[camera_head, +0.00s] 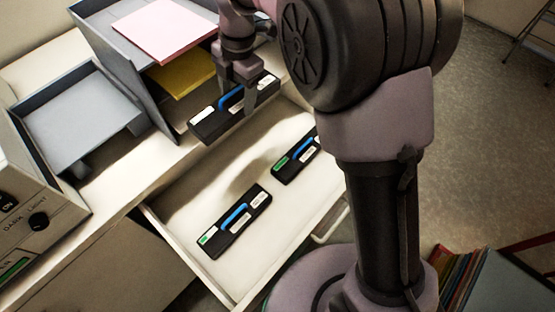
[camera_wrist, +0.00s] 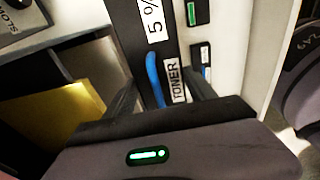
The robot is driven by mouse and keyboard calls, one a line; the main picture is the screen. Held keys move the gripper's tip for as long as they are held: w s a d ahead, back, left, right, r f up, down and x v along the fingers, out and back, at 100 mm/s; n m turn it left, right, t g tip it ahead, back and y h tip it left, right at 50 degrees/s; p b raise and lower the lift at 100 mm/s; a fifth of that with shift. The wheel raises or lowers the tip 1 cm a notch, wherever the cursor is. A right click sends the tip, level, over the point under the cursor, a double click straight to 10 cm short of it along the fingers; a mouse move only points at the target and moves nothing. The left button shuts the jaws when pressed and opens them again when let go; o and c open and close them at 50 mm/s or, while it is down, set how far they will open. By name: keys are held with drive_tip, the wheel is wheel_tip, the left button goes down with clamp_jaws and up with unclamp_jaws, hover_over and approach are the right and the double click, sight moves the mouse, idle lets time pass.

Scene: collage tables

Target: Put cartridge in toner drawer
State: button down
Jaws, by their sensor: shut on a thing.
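My gripper (camera_head: 243,90) is shut on a black cartridge (camera_head: 205,127) with a blue handle and white labels. It holds the cartridge above the back part of the open drawer, near the cabinet's front edge. The white toner drawer (camera_head: 180,204) is pulled open. Two similar cartridges lie in it, one in front (camera_head: 236,222) and one to the right (camera_head: 295,160), partly hidden by my arm.
A grey paper tray (camera_head: 75,115) and a grey shelf unit (camera_head: 125,75) with pink paper (camera_head: 163,28) and yellow paper (camera_head: 185,75) stand behind the drawer. A machine with dials (camera_head: 30,215) is at left. Books (camera_head: 470,270) stand at lower right. Bare drawer floor shows between the lying cartridges and the back.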

drive_tip(key=f+b, duration=0.5)
drive_tip(key=f, duration=0.9)
drive_tip(key=f+b, duration=0.4)
drive_tip(key=f, duration=0.9)
drive_tip(key=shift+s+a+f+b, duration=0.2)
drive_tip(key=shift+f+b, duration=0.15)
drive_tip(key=shift+f, duration=0.05)
drive_tip(key=shift+r, duration=0.1)
drive_tip(key=shift+c, duration=1.4)
unclamp_jaws()
